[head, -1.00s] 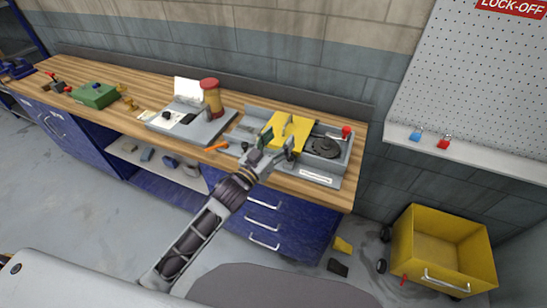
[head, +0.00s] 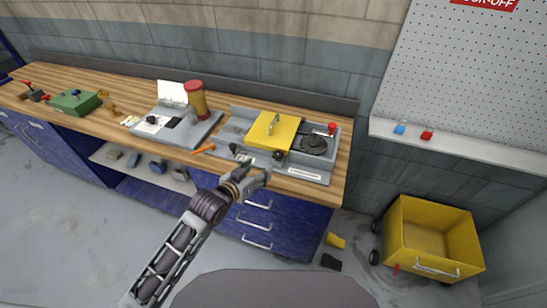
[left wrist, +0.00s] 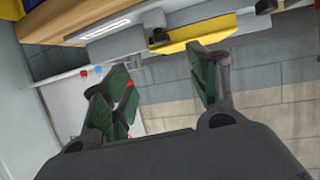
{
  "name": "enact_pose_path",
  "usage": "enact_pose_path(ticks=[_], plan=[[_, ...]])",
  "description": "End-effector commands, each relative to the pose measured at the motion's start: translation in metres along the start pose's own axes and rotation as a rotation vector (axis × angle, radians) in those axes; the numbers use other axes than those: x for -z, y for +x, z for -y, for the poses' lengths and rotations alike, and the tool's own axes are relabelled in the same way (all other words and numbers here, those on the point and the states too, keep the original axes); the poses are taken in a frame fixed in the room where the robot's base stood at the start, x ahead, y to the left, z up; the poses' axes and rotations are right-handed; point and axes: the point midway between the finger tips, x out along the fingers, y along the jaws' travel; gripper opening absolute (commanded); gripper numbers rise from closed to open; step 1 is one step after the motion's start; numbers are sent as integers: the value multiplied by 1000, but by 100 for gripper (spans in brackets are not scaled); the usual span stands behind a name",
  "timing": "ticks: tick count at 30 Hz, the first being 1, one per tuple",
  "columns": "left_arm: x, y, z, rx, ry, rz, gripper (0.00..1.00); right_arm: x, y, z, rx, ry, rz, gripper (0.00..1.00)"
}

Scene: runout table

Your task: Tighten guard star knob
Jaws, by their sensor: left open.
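The yellow guard (head: 268,134) lies over the machine (head: 303,174) on the bench, with a handle on top. A dark knob (head: 279,156) sits at the guard's front edge; I take it for the star knob. In the left wrist view the guard (left wrist: 190,40) is beyond the fingertips, and a dark knob (left wrist: 158,37) shows against it. My left gripper (head: 254,171) is open and empty, in front of the bench edge and apart from the knob. Its green-padded fingers (left wrist: 160,92) are spread in the left wrist view. My right gripper is not in view.
A red knob (head: 332,128) and a dark round disc (head: 314,145) are right of the guard. An orange tool (head: 203,149) and a red-topped cylinder (head: 196,98) are to the left. A yellow cart (head: 432,243) stands on the floor at right. Open air surrounds the gripper.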

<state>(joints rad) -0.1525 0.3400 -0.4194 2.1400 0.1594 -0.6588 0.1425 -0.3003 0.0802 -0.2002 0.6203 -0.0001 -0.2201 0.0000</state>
Motion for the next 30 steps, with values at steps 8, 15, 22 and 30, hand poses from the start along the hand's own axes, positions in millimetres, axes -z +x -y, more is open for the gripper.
enact_pose_path(ticks=[8,15,22,30], plan=[[-3,0,1,3,48,13,59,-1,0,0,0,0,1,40],[-3,0,1,3,47,13,59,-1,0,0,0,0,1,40],[-3,6,1,3,46,12,59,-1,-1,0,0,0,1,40],[-2,26,1,3,46,11,59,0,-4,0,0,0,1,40]])
